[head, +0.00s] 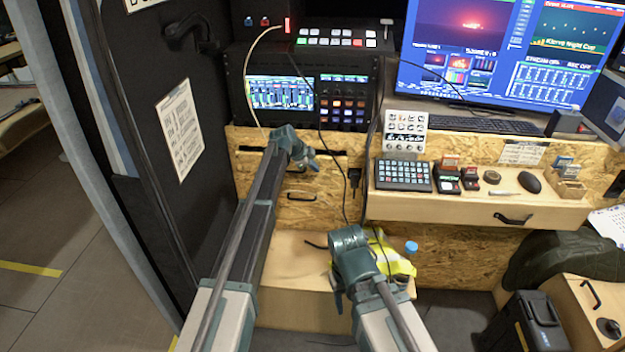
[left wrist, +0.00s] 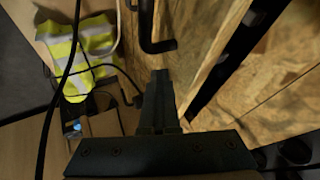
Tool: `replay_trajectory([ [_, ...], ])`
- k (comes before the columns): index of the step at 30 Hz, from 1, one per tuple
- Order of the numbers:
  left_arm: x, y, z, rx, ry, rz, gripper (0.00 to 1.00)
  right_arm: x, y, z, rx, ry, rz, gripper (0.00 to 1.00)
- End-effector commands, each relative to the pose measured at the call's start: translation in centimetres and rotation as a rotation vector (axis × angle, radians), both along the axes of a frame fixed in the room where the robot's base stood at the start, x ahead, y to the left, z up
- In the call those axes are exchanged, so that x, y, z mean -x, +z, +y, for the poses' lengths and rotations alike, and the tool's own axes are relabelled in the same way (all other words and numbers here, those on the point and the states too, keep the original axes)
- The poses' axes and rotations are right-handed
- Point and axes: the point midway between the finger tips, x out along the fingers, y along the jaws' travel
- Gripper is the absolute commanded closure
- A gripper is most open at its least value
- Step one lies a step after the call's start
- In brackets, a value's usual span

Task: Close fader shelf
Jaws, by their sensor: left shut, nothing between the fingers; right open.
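A wooden front panel (head: 262,185) sits under the rack mixer, with a dark slot along its top and a black bar handle (head: 303,197) lower down. I take this to be the fader shelf; how far it stands out I cannot tell. My left gripper (head: 312,164) is in front of the panel, just above the handle, shut and empty. In the left wrist view its closed fingers (left wrist: 158,97) point toward a black handle (left wrist: 156,38) on the wood, with no clear contact. My right gripper (head: 341,300) hangs low over the bench, open; its fingertips are partly hidden.
A bench (head: 283,268) below holds a yellow vest (head: 398,262) and a blue-capped bottle (head: 411,247). Black cables hang in front of the panel. A desk drawer (head: 450,207) with a keypad (head: 403,174) is at right. A black door (head: 140,120) stands close at left.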

Motion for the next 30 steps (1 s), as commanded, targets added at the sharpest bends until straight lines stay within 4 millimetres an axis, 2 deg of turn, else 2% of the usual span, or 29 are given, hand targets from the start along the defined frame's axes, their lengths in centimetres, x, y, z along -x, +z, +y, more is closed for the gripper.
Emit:
replay_trajectory([
  [1,-1.4,0.0,0.0,0.000,0.001,-0.002,1.00,0.0,0.0,0.0,0.000,0.000,0.000,0.49],
  [3,-2.3,0.0,-0.1,0.000,0.001,-0.002,1.00,0.0,0.0,0.0,0.000,0.000,0.000,0.49],
  [9,-4.0,0.0,-0.1,0.000,0.000,-0.001,1.00,0.0,0.0,0.0,0.000,0.000,0.000,0.49],
  [18,-4.7,0.1,-0.1,0.000,0.003,-0.005,1.00,0.0,0.0,0.0,0.000,0.000,0.000,0.49],
  [30,-4.7,0.1,-0.2,0.002,0.003,-0.005,1.00,0.0,0.0,0.0,0.000,0.000,0.000,0.49],
])
